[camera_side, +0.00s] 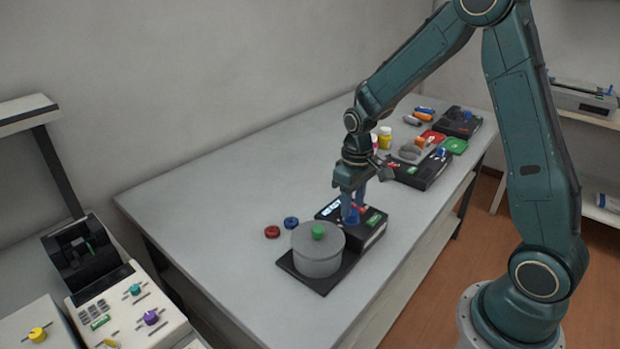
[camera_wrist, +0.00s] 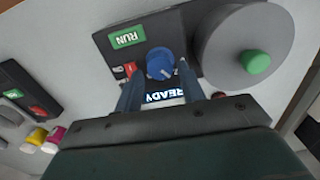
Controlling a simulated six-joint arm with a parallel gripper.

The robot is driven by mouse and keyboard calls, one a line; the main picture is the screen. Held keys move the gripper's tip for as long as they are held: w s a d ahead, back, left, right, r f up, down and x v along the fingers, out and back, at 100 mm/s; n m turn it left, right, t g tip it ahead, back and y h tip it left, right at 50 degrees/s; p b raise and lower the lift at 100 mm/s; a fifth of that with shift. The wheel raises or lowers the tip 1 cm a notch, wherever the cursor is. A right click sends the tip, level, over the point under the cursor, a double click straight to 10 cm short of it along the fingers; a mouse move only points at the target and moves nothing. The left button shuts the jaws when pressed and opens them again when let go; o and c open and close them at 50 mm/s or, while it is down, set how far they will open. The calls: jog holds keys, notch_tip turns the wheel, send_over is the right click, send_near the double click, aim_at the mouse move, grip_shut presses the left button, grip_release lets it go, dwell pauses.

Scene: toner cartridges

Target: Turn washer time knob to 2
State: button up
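The washer is a black control box (camera_side: 375,236) with a grey round drum (camera_side: 317,262) beside it. In the wrist view its blue knob (camera_wrist: 160,64) sits on the black panel (camera_wrist: 110,48), between a green RUN label (camera_wrist: 127,37) and a lit READY display (camera_wrist: 166,96). My gripper (camera_wrist: 160,70) is open, with one fingertip on each side of the knob. Narrow gaps seem to show between knob and fingers; I cannot tell whether either touches. In the side view my gripper (camera_side: 352,215) points down over the box and mostly hides the knob. I cannot read the knob's setting.
The drum's lid has a green knob (camera_side: 318,232). Red (camera_side: 272,232) and blue (camera_side: 291,223) rings lie left of the washer. Another black device (camera_side: 424,170), a yellow bottle (camera_side: 385,138) and smaller items stand farther back. The table's left part (camera_side: 200,200) is clear.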

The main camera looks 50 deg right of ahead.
aim_at(353, 214)
notch_tip(353, 214, up, 12)
dwell(0.6)
jog(key=shift+r, duration=0.1)
jog(key=s+a+r+t, duration=0.2)
jog(key=s+a+r, duration=0.2)
jog(key=s, duration=0.6)
jog(key=s+a+r+t, duration=0.3)
jog(key=s+a+r, duration=0.1)
jog(key=s, duration=0.6)
jog(key=shift+t, duration=0.3)
dwell(0.6)
